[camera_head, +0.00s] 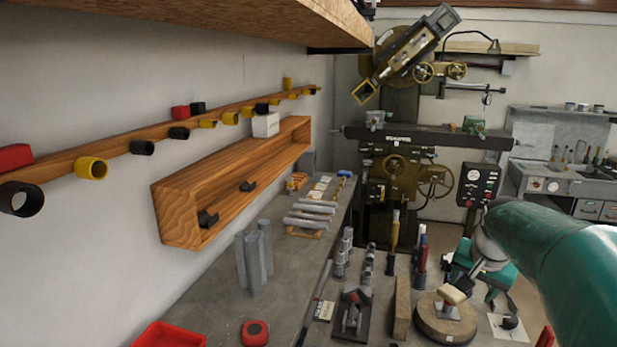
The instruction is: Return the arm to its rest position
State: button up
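My arm (555,255) is teal and reaches in from the right edge. What looks like my gripper (472,279) is small and dark at the arm's grey far end, low over the bench. A pale block (453,294) shows right at its tip, above a round wooden block (446,318). I cannot tell whether the fingers hold the pale block or are only in front of it. The finger gap is too small to make out.
A grey workbench (285,262) holds metal cylinders (254,258), a red bin (170,336) and several tools. A wooden wall shelf (176,210) runs along the left. A milling machine (398,165) stands behind. The air above the bench's middle is clear.

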jog(key=s+a+f+n+t+y, duration=0.1)
jog(key=s+a+n, duration=0.6)
jog(key=s+a, duration=1.1)
jog(key=s, duration=0.4)
jog(key=shift+a+f+n, duration=0.2)
jog(key=shift+a+n, duration=0.2)
